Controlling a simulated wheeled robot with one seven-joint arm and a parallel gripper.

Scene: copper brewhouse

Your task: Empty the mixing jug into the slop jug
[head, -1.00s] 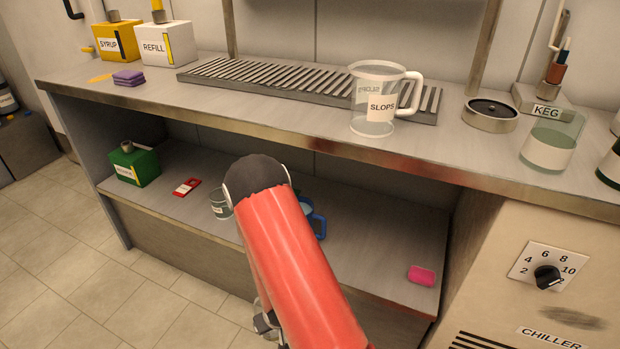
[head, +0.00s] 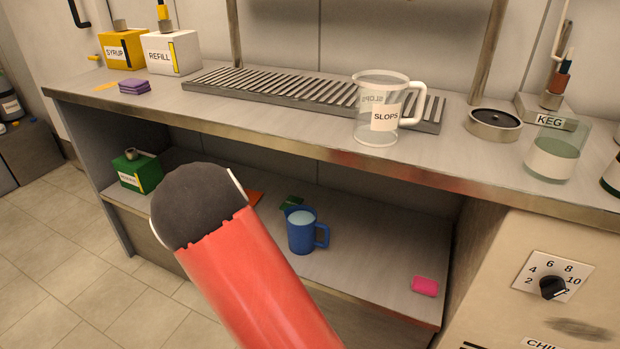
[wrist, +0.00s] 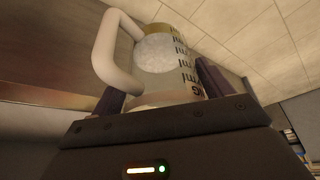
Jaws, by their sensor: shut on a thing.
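The slop jug (head: 377,112), clear with a white handle and a SLOPS label, stands upright on the counter at the front edge of the drip grate. It looks empty. In the wrist view my gripper (wrist: 160,90) is shut on the mixing jug (wrist: 188,62), a clear jug with a white handle, ml marks and a partly seen label ending in NG. A pale round patch and an amber band show in it; I cannot tell how full it is. In the head view, my red arm is in front of the lower shelf, and neither gripper nor mixing jug shows.
The lower shelf (head: 375,262) holds a blue mug (head: 301,232), a pink sponge (head: 424,286) and a green box (head: 138,171). On the counter are a drip grate (head: 250,85), a round black-topped disc (head: 493,124) and a glass (head: 553,150). The counter edge overhangs the shelf.

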